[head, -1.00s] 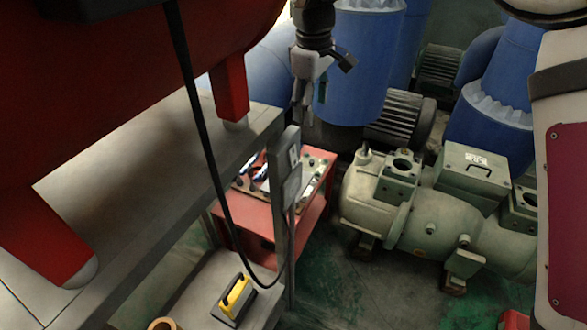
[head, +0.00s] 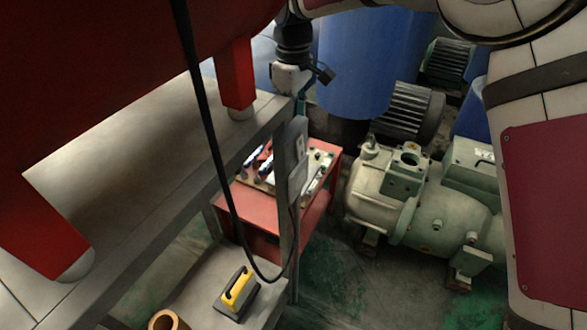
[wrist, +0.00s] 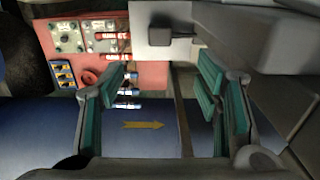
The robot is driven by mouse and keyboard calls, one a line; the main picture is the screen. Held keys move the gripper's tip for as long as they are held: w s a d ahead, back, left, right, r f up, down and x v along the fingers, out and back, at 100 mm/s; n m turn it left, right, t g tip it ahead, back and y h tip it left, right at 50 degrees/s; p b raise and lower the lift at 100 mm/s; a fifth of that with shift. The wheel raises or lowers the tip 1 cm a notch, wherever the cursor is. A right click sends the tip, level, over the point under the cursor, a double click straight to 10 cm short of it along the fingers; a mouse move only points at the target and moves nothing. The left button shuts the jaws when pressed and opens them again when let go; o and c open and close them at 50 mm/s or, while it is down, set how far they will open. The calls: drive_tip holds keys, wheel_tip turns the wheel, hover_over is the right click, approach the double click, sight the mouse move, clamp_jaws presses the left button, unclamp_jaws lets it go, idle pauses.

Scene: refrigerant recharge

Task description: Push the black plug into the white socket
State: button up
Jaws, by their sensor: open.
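In the wrist view, a dark block (wrist: 168,36), which looks like the black plug, lies in front of a white panel (wrist: 200,57), which looks like the white socket's plate. I cannot tell how far in it is. In the head view, a grey box with a small white face (head: 300,143) is on the upright post; the plug is not clear there. My gripper (wrist: 166,78) is open and empty, its teal-padded fingers spread below the block and apart from it. In the head view, my gripper (head: 298,100) is behind the post's top, its fingertips largely hidden.
A black cable (head: 208,125) loops down and up along the post. A red cart (head: 262,205) with several tools stands behind the post. The grey bench (head: 150,150) is at left, and a green compressor (head: 425,205) at right. A yellow-handled tool (head: 238,292) lies on the lower shelf.

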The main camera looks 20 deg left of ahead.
wheel_tip(320, 180, down, 8)
drive_tip(key=shift+f, duration=0.1)
idle(0.4)
drive_tip(key=shift+f, duration=2.75)
drive_tip(key=c, duration=1.2)
